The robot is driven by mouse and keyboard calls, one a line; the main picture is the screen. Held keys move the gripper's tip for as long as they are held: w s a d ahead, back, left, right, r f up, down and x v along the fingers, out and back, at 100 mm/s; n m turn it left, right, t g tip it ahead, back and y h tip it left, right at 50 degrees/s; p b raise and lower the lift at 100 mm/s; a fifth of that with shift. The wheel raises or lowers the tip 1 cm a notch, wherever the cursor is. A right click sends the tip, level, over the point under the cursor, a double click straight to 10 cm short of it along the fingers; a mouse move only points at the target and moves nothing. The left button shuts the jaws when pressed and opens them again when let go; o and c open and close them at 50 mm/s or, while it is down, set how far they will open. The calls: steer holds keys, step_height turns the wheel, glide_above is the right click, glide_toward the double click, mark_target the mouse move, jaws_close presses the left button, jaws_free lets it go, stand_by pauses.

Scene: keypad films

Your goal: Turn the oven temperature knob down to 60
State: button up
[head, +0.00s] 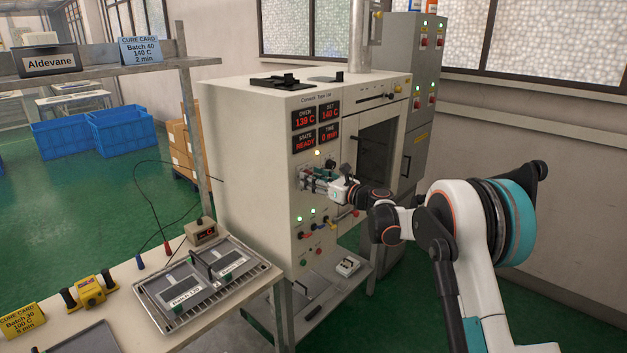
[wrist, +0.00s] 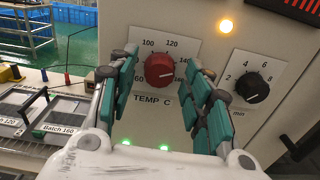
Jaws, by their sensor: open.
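The oven (head: 260,150) is a cream cabinet with red displays (head: 315,122) reading OVEN 139 C, SET 140 C, STATE READY and TIME 0 min. The red temperature knob (wrist: 158,68), over the label TEMP C, shows between my fingers in the wrist view. My gripper (wrist: 163,85) is open, with one teal-padded finger on each side of the knob. I cannot tell whether either finger touches it. In the head view my gripper (head: 312,179) covers the knob.
A black minute knob (wrist: 250,83) is close to the right finger, and a lit amber lamp (wrist: 226,26) is above it. Green lamps (head: 306,214) and small switches are below. A bench (head: 225,312) with a tray (head: 165,322) stands at the left.

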steer(key=shift+w+a, duration=0.1)
steer(key=shift+a, duration=0.1)
steer(key=c, duration=1.1)
steer(key=shift+o, duration=0.2)
